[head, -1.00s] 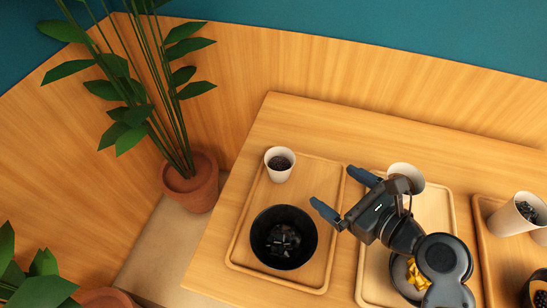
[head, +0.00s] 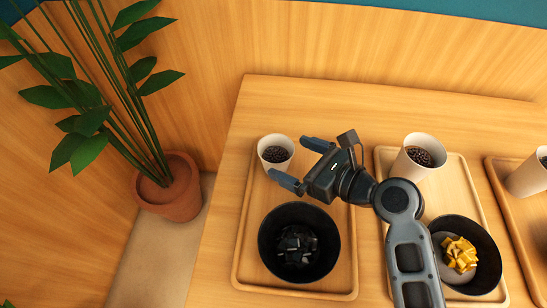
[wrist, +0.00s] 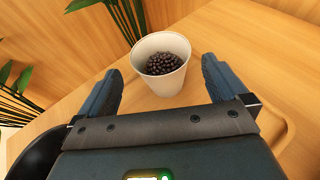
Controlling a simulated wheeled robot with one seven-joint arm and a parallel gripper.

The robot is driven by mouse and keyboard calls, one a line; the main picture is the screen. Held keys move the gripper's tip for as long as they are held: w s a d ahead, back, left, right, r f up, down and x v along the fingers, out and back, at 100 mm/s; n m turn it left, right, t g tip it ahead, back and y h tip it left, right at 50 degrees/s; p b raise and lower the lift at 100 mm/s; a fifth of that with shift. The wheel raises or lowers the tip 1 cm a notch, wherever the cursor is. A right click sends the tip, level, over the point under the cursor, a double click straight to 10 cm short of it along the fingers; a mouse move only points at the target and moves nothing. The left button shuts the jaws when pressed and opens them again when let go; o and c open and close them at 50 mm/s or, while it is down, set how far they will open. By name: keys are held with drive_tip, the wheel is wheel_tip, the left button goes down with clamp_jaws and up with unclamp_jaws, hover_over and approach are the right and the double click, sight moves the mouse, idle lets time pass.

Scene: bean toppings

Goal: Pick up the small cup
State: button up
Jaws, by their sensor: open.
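A small white cup (head: 275,152) with dark beans in it stands upright at the back left of the left tray (head: 247,237). In the wrist view the small cup (wrist: 161,77) is ahead of my gripper, roughly centred between the two fingers. My gripper (head: 301,164) is open and empty, with its blue-grey fingertips to the right of the cup in the head view, pointing towards it. The fingers (wrist: 160,88) look close to the cup. I cannot tell whether either one touches it.
A black bowl (head: 265,247) with dark cubes sits on the left tray, just in front of the cup. A larger bean cup (head: 408,160) and a bowl of yellow cubes (head: 488,245) are on the middle tray (head: 385,165). A potted plant (head: 170,190) stands left of the table.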

sight(264, 145)
drive_tip(key=x, duration=0.6)
drive_tip(key=shift+d, duration=0.1)
drive_tip(key=shift+r, duration=0.1)
drive_tip(key=c, duration=1)
drive_tip(key=shift+r, duration=0.1)
wheel_tip(264, 145, up, 4)
drive_tip(key=shift+r+p, duration=0.15)
drive_tip(key=shift+p, duration=0.2)
drive_tip(key=w+d+r, duration=0.1)
drive_tip(key=d+r, duration=0.1)
drive_tip(key=d, duration=0.1)
drive_tip(key=w+d+r, duration=0.1)
drive_tip(key=d+r, duration=0.1)
drive_tip(key=d, duration=0.2)
drive_tip(key=w+d+r, duration=0.1)
drive_tip(key=d+r, duration=0.1)
drive_tip(key=d, duration=0.2)
drive_tip(key=shift+w+r, duration=0.25)
drive_tip(key=shift+w, duration=0.1)
